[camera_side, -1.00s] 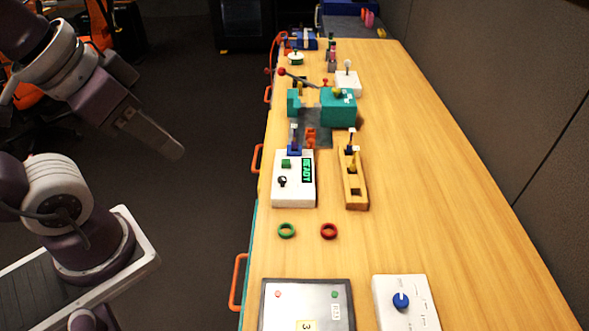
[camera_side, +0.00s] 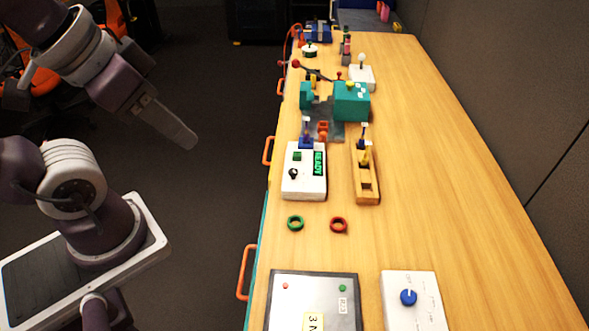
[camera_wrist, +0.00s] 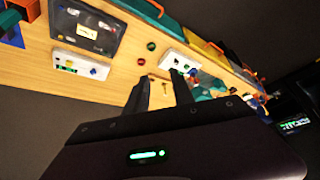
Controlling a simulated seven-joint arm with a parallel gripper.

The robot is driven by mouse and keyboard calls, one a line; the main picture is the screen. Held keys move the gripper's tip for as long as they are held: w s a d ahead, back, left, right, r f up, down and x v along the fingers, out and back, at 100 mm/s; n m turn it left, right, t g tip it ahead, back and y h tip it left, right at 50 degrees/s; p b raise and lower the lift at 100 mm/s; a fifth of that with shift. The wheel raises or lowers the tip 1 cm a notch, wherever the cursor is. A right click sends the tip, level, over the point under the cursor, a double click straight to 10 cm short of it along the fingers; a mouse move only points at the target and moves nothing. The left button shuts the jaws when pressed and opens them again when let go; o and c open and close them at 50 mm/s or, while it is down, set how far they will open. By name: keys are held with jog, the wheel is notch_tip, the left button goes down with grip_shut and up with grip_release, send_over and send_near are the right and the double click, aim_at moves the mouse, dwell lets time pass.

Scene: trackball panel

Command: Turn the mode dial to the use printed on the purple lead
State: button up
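The mode dial (camera_side: 408,297) is a blue round knob with a pale pointer mark, on a white box (camera_side: 428,311) at the front of the bench. Faint print surrounds the knob, too small to read. The white box (camera_wrist: 66,60) also shows in the wrist view at left, with small coloured spots on it. I cannot make out a purple lead in either view. My gripper (camera_side: 194,145) hangs over the floor left of the bench, far from the dial. In the wrist view its two fingers (camera_wrist: 161,88) stand apart with nothing between them.
A metal panel (camera_side: 280,311) with a yellow note lies left of the dial box. A green ring (camera_side: 295,223), a red ring (camera_side: 338,225), a white READY box (camera_side: 301,185) and a wooden block (camera_side: 366,199) stand farther back. The bench's right side is clear.

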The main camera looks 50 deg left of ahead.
jog(key=shift+o, duration=0.4)
jog(key=shift+o, duration=1.4)
jog(key=shift+w, duration=0.25)
jog(key=m+g+y, duration=0.4)
jog(key=m+g, duration=0.1)
jog(key=m, duration=1.4)
send_over(294, 171)
jog(key=s+d, duration=0.1)
jog(key=d, duration=0.2)
notch_tip(294, 171, down, 20)
jog(key=shift+m+y, duration=0.3)
jog(key=shift+m, duration=0.2)
jog(key=x, duration=0.5)
jog(key=d+x, duration=0.1)
jog(key=x, duration=0.2)
jog(key=shift+w+a+f, duration=0.1)
jog(key=shift+w+f, duration=0.1)
grip_shut()
